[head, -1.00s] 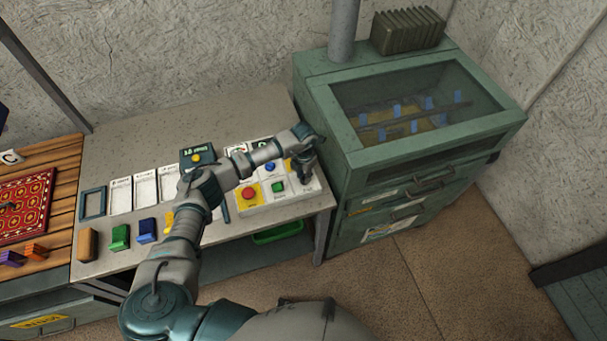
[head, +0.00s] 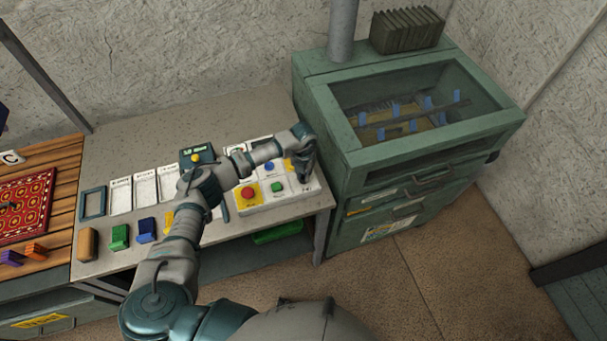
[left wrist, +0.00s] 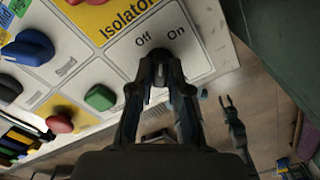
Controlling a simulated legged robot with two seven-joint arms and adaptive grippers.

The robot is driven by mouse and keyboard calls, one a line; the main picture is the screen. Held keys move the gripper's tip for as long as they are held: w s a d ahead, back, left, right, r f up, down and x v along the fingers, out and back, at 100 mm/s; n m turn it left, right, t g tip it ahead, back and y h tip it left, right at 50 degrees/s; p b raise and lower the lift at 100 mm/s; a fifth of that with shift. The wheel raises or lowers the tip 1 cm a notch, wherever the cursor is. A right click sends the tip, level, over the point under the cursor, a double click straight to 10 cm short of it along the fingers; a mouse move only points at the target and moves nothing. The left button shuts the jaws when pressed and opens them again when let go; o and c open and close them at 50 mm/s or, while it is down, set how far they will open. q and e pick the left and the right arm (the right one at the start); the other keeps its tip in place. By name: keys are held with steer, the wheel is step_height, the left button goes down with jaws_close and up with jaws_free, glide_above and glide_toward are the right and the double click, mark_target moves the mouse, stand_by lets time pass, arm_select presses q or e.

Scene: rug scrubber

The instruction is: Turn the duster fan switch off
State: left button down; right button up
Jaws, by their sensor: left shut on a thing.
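My left gripper (head: 304,172) reaches down onto the right end of the white control panel (head: 236,208) on the bench. In the left wrist view my left gripper (left wrist: 160,85) is shut on a small dark switch knob (left wrist: 160,70), just below the printed words "Off" and "On". The fingers cover most of the knob, so its exact setting is hard to tell. What looks like my right gripper (left wrist: 227,102) hangs low over the floor in the left wrist view, its two small prongs apart and empty.
Beside the knob are a green button (left wrist: 100,97), a red button (left wrist: 60,120), a blue knob (left wrist: 30,48) and a yellow "Isolator" label (left wrist: 115,18). A green glass-topped cabinet (head: 330,125) stands close to the right. Coloured blocks line the bench front.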

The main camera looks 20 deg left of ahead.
arm_select(q)
steer(key=n, duration=0.4)
steer(key=shift+w+r+p, duration=0.1)
steer(key=shift+r+p, duration=0.05)
steer(key=shift+p, duration=0.15)
steer(key=shift+n, duration=1.1)
steer(key=shift+n+p, duration=0.3)
steer(key=shift+n, duration=0.2)
steer(key=c, duration=1.1)
jaws_free()
steer(key=shift+r, duration=0.1)
step_height(320, 180, up, 12)
steer(key=shift+w+f, duration=0.1)
steer(key=shift+f, duration=0.15)
steer(key=shift+f, duration=0.1)
